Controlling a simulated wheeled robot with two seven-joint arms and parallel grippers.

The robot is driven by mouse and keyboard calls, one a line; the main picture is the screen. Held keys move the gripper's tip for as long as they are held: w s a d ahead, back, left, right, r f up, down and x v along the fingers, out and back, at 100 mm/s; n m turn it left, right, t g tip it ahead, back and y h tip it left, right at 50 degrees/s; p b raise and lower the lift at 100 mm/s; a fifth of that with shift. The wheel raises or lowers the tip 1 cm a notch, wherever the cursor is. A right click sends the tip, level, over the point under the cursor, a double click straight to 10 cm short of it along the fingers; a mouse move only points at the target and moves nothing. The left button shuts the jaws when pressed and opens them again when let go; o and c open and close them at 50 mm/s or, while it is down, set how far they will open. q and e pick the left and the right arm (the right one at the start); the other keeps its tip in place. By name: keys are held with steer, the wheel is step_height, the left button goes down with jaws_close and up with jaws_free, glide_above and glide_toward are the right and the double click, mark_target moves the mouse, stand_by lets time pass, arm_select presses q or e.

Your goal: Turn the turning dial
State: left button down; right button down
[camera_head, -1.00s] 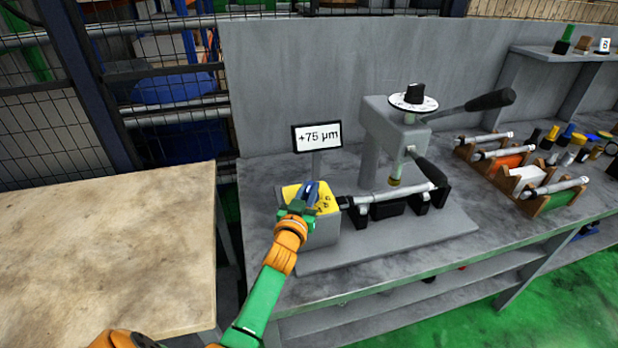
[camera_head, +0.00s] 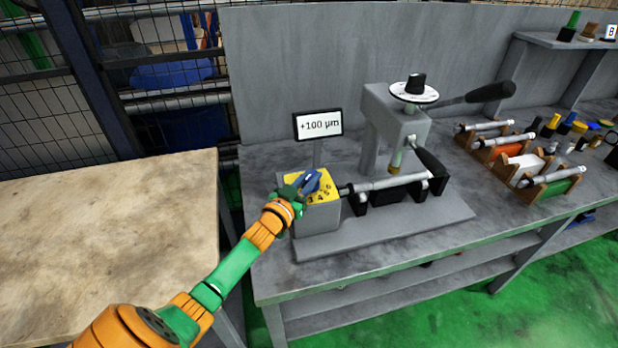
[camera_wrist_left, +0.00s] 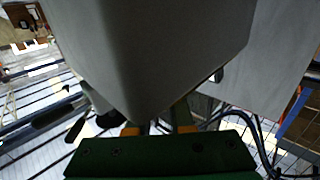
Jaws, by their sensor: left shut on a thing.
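The turning dial is a blue knob (camera_head: 312,182) on the yellow, numbered top plate (camera_head: 326,192) of a grey box at the left end of the grinder (camera_head: 393,228). My left gripper (camera_head: 303,185) is shut on the blue knob, coming in from the front left, and covers part of it and of the plate. In the left wrist view the green gripper body (camera_wrist_left: 160,155) shows, and a grey surface fills much of the picture; the knob cannot be made out there. The display (camera_head: 318,124) behind the box reads +100 µm. My right gripper is out of view.
A steel shaft (camera_head: 385,184) lies across the grinder, below a white disc dial with a black knob (camera_head: 414,88) and black-handled levers. A rack of shafts (camera_head: 530,165) stands to the right. A bare table (camera_head: 105,250) is at the left.

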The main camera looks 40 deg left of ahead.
arm_select(q)
steer(key=c, duration=0.9)
jaws_free()
steer(key=shift+w, duration=0.1)
steer(key=shift+o, duration=0.5)
steer(key=shift+w+f, duration=0.15)
steer(key=shift+w, duration=0.15)
steer(key=s, duration=0.7)
steer(key=shift+s+d, duration=0.1)
steer(key=shift+d, duration=0.15)
